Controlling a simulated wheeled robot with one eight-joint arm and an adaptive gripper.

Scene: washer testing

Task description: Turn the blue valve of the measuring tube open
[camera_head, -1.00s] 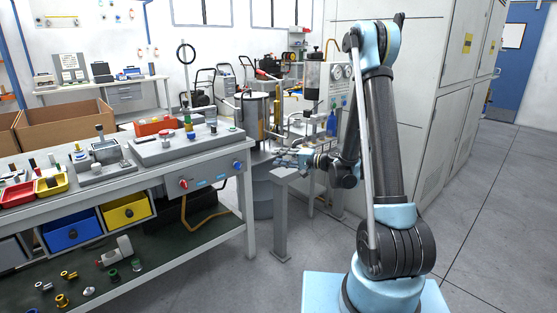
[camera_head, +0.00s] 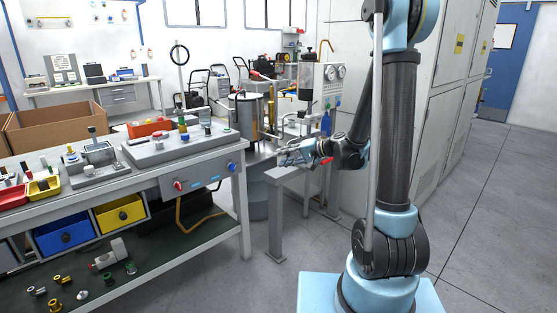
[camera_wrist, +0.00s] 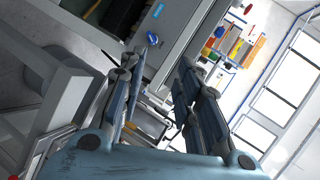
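My gripper (camera_head: 290,156) is over the narrow grey stand between the workbench and the tall cabinets. In the wrist view my gripper (camera_wrist: 163,62) shows two fingers spread apart with nothing between them. The gripper is apart from the tube. The wrist view does not clearly show the tube or its valve.
A gauge panel (camera_head: 333,85) stands right of the tube and a metal cylinder (camera_head: 248,118) left of it. The workbench's front panel has a red knob (camera_head: 179,185) and a blue knob (camera_head: 232,166), also in the wrist view (camera_wrist: 152,42). Grey cabinets (camera_head: 455,90) stand behind my arm.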

